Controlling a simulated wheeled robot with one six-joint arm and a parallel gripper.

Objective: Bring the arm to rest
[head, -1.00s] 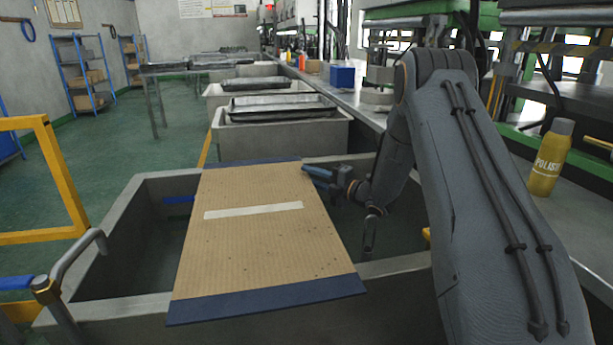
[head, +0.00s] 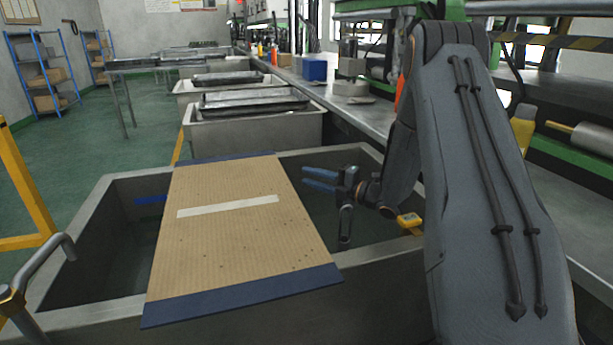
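My arm reaches forward at the right of the head view and bends down over a grey tub (head: 385,262). My gripper (head: 306,178) has blue fingers that point left, with a gap between them and nothing held.
A small yellow item (head: 410,222) is at the tub's right rim. A yellow bottle (head: 522,130) is partly hidden behind my arm. A blue box (head: 314,68) stands on the bench along the right. More tubs (head: 255,130) stand behind. Green floor is open at left.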

